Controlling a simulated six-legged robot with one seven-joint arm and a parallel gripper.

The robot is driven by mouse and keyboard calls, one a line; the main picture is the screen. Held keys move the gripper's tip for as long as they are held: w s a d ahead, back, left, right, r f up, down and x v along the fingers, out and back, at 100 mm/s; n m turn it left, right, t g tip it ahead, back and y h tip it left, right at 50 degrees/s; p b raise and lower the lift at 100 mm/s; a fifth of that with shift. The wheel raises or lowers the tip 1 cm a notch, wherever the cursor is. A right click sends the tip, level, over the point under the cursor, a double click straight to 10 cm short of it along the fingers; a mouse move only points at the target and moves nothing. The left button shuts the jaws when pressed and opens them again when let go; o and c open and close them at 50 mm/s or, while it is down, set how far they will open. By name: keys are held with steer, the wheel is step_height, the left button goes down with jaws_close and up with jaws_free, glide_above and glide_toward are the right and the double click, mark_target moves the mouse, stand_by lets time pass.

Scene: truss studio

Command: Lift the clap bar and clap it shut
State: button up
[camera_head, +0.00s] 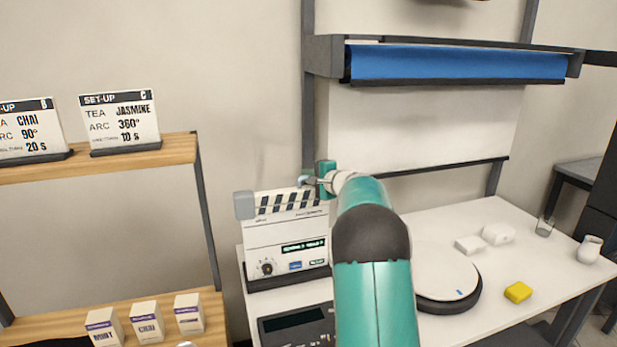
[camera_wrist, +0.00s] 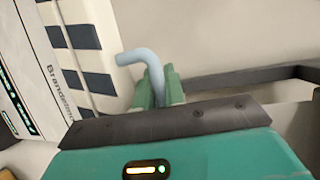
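The clapperboard (camera_head: 287,238) stands upright on the white table, with a small display, a knob and buttons on its face. Its striped clap bar (camera_head: 290,200) lies along the top edge, with a grey block at the left end. Any gap under the bar is too small to tell. My gripper (camera_head: 316,180) is at the bar's right end. In the wrist view a pale blue-grey bent handle (camera_wrist: 132,57) rises between the green fingers of my gripper (camera_wrist: 158,86), which look closed around it. The handle's lower part is hidden by the fingers.
A dark console (camera_head: 295,327) lies before the board. A wooden shelf (camera_head: 150,155) stands left; a blue roll (camera_head: 455,62) hangs above.

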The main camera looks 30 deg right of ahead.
mark_target(295, 187)
steer(key=shift+r, duration=0.1)
jaws_close()
steer(key=w+a+r+n+g+h, duration=0.1)
steer(key=a+r+n, duration=0.3)
steer(key=r, duration=0.4)
steer(key=shift+a+r+g+h, duration=0.2)
steer(key=shift+r+g+h, duration=0.1)
steer(key=shift+h, duration=0.1)
steer(key=shift+w, duration=0.1)
steer(key=shift+o, duration=2.2)
jaws_free()
steer(key=v, duration=1.4)
